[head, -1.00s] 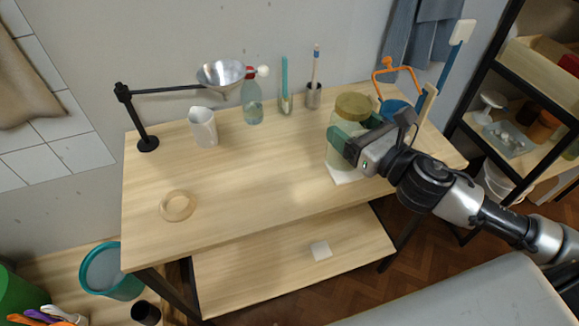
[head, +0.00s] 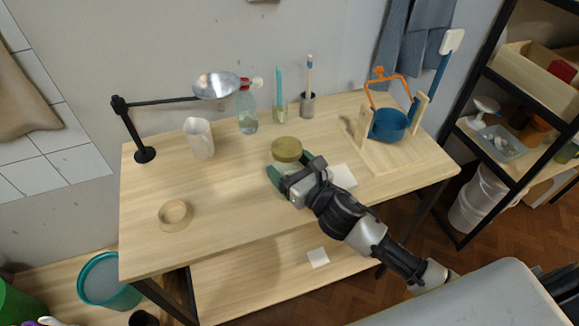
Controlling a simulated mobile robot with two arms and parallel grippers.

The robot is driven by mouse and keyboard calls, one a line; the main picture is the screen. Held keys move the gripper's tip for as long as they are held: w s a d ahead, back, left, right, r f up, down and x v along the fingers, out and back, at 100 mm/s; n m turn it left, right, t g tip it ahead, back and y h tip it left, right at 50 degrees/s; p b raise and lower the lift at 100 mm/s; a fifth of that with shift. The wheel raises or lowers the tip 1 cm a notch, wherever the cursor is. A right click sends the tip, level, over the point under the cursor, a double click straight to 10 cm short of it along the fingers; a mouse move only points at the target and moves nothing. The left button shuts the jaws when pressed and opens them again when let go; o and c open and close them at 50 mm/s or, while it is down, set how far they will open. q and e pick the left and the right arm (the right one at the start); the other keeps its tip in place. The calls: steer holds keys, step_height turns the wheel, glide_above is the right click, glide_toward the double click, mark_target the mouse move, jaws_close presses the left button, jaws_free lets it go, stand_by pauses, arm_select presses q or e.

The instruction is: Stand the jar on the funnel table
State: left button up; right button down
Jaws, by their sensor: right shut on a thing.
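The glass jar (head: 284,160) has an olive-gold lid and stands upright between the fingers of my right gripper (head: 293,169). The gripper is shut on it from the front right and hides its lower part. I cannot tell whether its base touches the wood. The jar is over the middle of the wooden table (head: 235,205), left of a white square pad (head: 343,176). My left gripper is not in view.
A white jug (head: 199,138), a spray bottle (head: 247,112) and pen holders line the table's back. A tape-like ring (head: 175,215) lies front left. The front middle is clear.

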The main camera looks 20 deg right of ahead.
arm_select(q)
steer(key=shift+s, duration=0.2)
arm_select(e)
steer(key=shift+f, duration=0.15)
steer(key=shift+f, duration=0.15)
jaws_free()
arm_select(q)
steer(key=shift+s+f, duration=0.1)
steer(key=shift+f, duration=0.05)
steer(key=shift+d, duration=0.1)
arm_select(e)
steer(key=shift+s, duration=0.1)
arm_select(q)
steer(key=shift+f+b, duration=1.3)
steer(key=shift+b, duration=0.1)
arm_select(e)
steer(key=v, duration=1.2)
